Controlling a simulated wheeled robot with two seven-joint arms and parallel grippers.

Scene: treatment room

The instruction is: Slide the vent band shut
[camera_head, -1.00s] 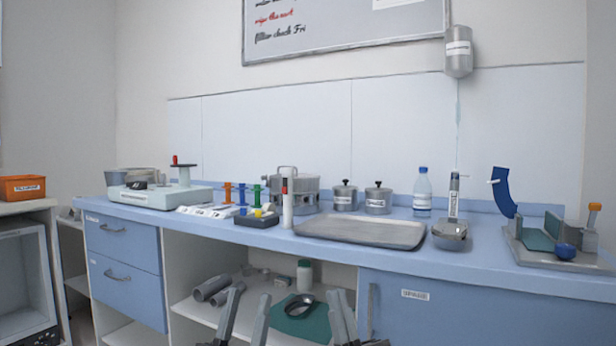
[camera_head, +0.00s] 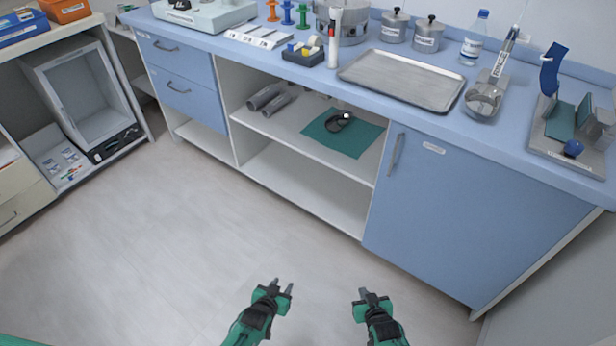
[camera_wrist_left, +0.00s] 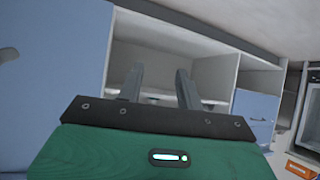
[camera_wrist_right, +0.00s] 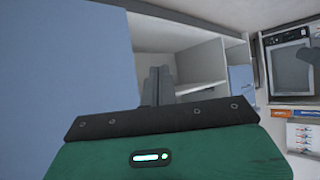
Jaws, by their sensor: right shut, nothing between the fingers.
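A round steel drum (camera_head: 352,29) stands on the blue counter at the top edge of the head view. Its upper part is cut off, and a white upright tube hides part of its front. I cannot make out the vent band or how it is set. My left gripper (camera_head: 283,287) is open and empty, low in front of the cabinets; its parted fingers show in the left wrist view (camera_wrist_left: 158,85). My right gripper (camera_head: 368,294) is shut and empty; its fingers lie together in the right wrist view (camera_wrist_right: 158,85). Both are well away from the drum.
The white tube (camera_head: 334,40) stands close before the drum. A metal tray (camera_head: 405,80), two lidded pots (camera_head: 395,24), a bottle (camera_head: 474,38) and a steel scoop-like dish (camera_head: 484,100) lie to the right. A block with small items (camera_head: 303,55) is left. The floor (camera_head: 190,250) is clear.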

